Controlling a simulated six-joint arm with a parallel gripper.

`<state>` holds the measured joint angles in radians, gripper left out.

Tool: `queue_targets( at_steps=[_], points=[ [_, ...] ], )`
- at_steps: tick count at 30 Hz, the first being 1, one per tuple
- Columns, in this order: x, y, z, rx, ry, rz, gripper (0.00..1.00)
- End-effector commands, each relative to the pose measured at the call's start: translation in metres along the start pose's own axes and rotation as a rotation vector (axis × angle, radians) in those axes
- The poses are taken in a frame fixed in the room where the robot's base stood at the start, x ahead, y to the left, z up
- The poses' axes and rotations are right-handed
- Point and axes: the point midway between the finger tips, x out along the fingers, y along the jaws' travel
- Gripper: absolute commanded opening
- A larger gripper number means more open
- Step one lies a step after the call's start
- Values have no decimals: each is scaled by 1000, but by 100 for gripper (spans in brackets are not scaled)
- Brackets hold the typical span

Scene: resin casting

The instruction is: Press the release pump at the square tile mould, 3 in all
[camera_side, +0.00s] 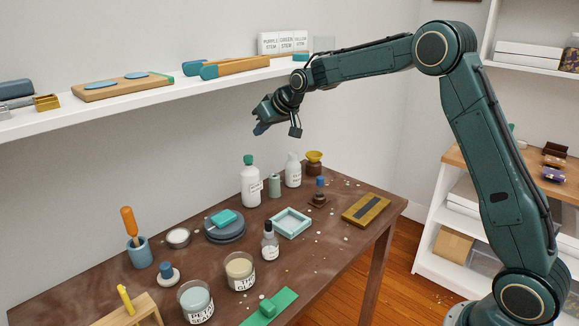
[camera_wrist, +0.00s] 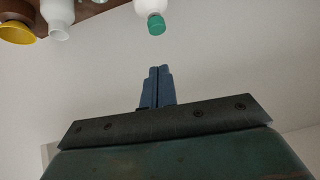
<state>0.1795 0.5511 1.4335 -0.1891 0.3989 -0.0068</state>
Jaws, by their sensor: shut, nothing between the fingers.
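The square tile mould (camera_side: 290,223), a pale teal square frame, lies on the brown table. I cannot tell for sure which item is the release pump. A white bottle with a green top (camera_side: 250,184) stands behind and left of the mould. A small dark item with a blue knob (camera_side: 319,191) stands behind and right of it. My gripper (camera_side: 260,129) is shut and empty, high above the back of the table and clear of everything. In the wrist view its blue fingers (camera_wrist: 158,70) are together, with the green-topped bottle (camera_wrist: 155,17) beyond them.
A white bottle (camera_side: 293,171), a grey-green cylinder (camera_side: 275,184) and a yellow-topped brown item (camera_side: 314,163) stand at the back. A dropper bottle (camera_side: 270,243) is in front of the mould, a yellow block (camera_side: 367,209) to its right. A wall shelf (camera_side: 200,97) runs behind.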

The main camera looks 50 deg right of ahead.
Motion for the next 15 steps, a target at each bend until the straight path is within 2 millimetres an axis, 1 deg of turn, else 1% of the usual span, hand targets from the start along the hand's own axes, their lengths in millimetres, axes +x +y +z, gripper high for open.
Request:
queue_targets(
  at_steps=[1, 6, 9, 15],
  points=[
    [-8, 0, -1, 0, 2, 1, 0],
    [-28, 1, -1, 1, 2, 2, 0],
    [-35, 1, -1, 1, 2, 2, 0],
    [-41, 0, -1, 1, 1, 1, 0]
  ],
)
